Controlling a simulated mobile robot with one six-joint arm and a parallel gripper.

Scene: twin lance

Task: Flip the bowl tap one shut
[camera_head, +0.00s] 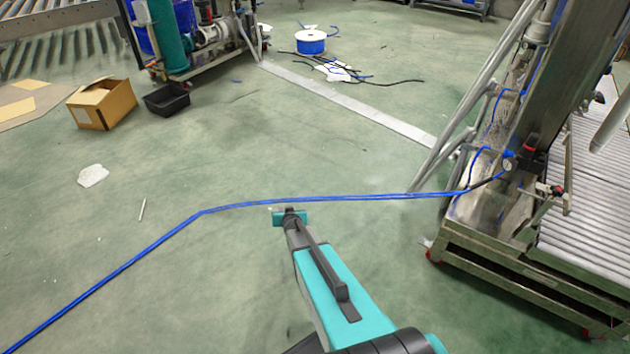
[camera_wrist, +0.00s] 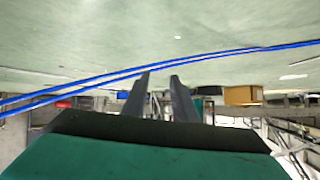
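My gripper (camera_head: 289,214) is at the end of my teal arm, low in the middle of the head view, over open floor. In the wrist view its two dark fingers (camera_wrist: 160,88) stand apart with an empty gap between them, so it is open. No bowl tap can be made out for certain. Dark valve fittings with red parts (camera_head: 535,152) and a round gauge (camera_head: 508,164) are on the metal machine at the right, well away from my gripper. Which of them is a tap, and its handle position, cannot be told.
A blue hose (camera_head: 330,199) runs across the floor from lower left to the wheeled metal machine frame (camera_head: 500,252). A cardboard box (camera_head: 104,105), black crate (camera_head: 167,99), pump cart (camera_head: 205,55) and cable reel (camera_head: 311,43) stand farther back. The middle floor is mostly clear.

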